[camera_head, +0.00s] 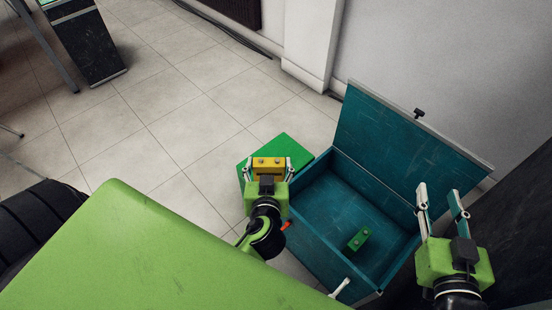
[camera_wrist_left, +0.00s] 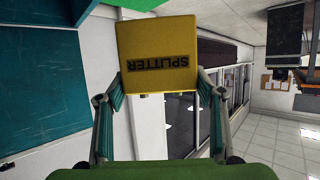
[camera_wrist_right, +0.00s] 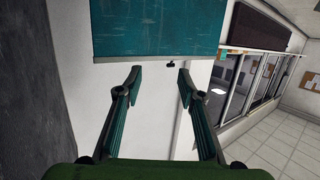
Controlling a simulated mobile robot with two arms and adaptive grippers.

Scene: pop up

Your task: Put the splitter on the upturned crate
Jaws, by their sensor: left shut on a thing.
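The splitter is a yellow box (camera_head: 268,162) with its name printed on it. It is between the fingers of my left gripper (camera_head: 268,168), which is shut on it; the left wrist view shows the box's lettered face (camera_wrist_left: 157,58). In the head view a green box-like surface (camera_head: 285,146), which looks like the upturned crate, lies below and behind the splitter, partly hidden by it and the gripper. I cannot tell the height of the splitter above it. My right gripper (camera_head: 442,200) is open and empty at the right, by the chest's lid.
A teal chest (camera_head: 325,255) stands right of the green surface with its lid (camera_head: 400,130) open. A small green block (camera_head: 357,240) lies inside it. A white wall (camera_head: 440,60) is behind. Tiled floor (camera_head: 180,120) is clear to the left.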

